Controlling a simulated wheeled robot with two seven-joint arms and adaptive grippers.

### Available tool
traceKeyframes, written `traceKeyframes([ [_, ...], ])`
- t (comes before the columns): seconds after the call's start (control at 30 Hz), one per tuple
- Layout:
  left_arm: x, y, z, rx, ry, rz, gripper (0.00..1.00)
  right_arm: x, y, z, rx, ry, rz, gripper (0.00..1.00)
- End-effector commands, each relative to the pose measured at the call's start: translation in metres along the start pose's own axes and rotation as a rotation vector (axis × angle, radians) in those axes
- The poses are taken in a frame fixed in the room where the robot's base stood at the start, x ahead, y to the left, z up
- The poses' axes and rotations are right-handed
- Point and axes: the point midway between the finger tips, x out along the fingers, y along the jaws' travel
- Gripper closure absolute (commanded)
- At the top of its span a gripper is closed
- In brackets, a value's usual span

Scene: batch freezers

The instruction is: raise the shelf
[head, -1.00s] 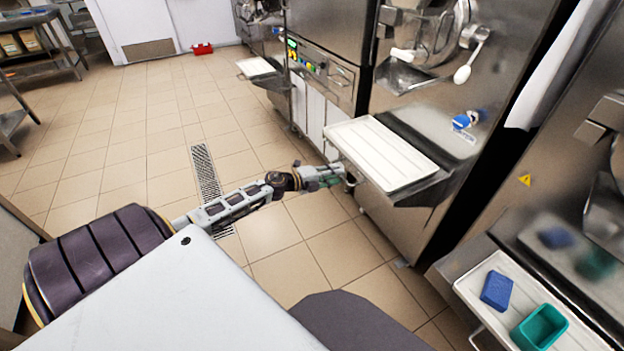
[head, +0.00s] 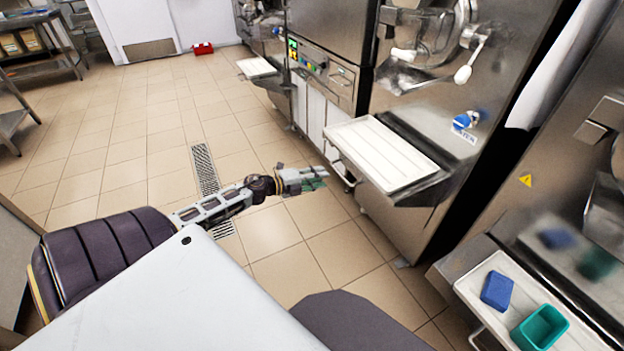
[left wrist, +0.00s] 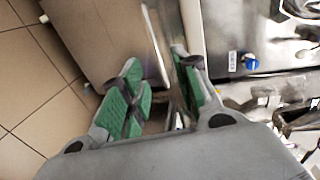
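The shelf is a metal ledge (head: 418,193) on the front of the middle freezer, with a white tray (head: 372,150) on it. It looks level. A thin bar handle (head: 343,178) shows below its left edge. My left gripper (head: 318,178) is beside this handle, a little to its left, and appears apart from it. In the left wrist view the green-padded fingers (left wrist: 158,95) are spread with a gap between them. A metal edge (left wrist: 155,45) shows beyond the gap; I cannot tell whether it is between the fingers. My right gripper is not in view.
A nearer tray at right (head: 475,283) holds a blue block (head: 497,291) and a green container (head: 540,328). Another freezer with a white tray (head: 257,67) stands farther back. The tiled floor (head: 130,130) is clear.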

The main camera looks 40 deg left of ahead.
Motion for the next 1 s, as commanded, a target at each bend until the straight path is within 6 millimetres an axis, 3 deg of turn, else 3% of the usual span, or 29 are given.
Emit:
traceKeyframes([
  [0.4,-0.021,0.000,0.000,0.000,0.001,0.000,0.69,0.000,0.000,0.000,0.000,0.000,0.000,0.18],
  [1.0,-0.023,0.000,0.000,0.000,0.000,0.000,0.69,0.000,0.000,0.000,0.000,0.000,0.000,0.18],
])
